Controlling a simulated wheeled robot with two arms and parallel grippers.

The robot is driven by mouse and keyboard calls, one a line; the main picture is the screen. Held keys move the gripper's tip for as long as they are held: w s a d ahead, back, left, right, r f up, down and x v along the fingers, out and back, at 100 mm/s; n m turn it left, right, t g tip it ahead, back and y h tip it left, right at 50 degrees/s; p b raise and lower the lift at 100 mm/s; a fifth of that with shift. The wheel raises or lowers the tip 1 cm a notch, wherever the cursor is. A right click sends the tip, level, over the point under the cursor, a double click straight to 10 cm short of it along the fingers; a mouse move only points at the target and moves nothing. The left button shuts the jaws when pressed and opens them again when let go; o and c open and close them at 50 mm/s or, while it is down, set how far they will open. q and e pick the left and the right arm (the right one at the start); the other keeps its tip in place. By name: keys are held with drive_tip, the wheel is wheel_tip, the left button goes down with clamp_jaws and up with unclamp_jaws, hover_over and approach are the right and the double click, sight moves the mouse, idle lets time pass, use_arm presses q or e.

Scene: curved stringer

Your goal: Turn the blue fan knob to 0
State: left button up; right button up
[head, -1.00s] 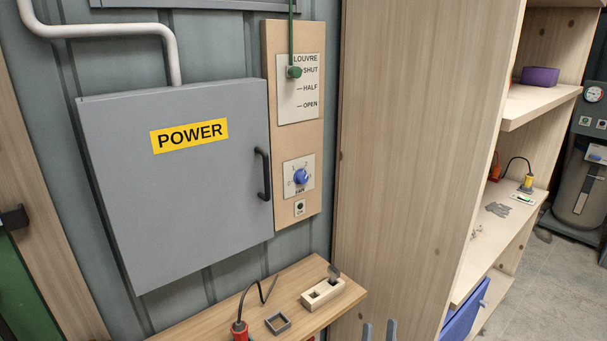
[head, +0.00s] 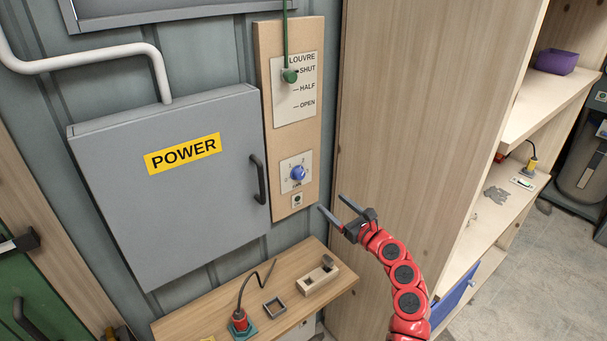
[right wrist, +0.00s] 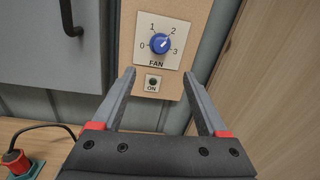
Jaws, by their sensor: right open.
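The blue fan knob (head: 298,173) sits on a white dial plate marked 0 to 3, on the wooden panel beside the power box. In the right wrist view the knob (right wrist: 159,45) has a light pointer mark that appears to aim up and right, toward 2. The 0 is at the plate's left. My right gripper (head: 331,202) is open and empty, below and right of the knob in the head view. In the right wrist view its fingertips (right wrist: 158,73) are spread below the knob, apart from it. My left gripper is not in view.
A small ON switch (right wrist: 153,83) sits under the dial. The grey power box (head: 170,185) with its black handle (head: 259,180) is to the left. The green louvre handle (head: 290,76) is above. A wooden shelf (head: 240,305) below holds a red plug (head: 239,320) and a wooden block (head: 318,278).

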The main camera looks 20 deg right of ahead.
approach(301, 176)
drive_tip(key=b+x, duration=0.1)
drive_tip(key=x, duration=0.6)
drive_tip(key=shift+w+f, duration=0.15)
drive_tip(key=shift+f, duration=0.05)
drive_tip(key=shift+w+a+b, duration=0.15)
drive_tip(key=shift+w+b, duration=0.2)
drive_tip(key=shift+w+r, duration=0.1)
drive_tip(key=shift+w, duration=0.35)
drive_tip(key=shift+c, duration=0.2)
clamp_jaws()
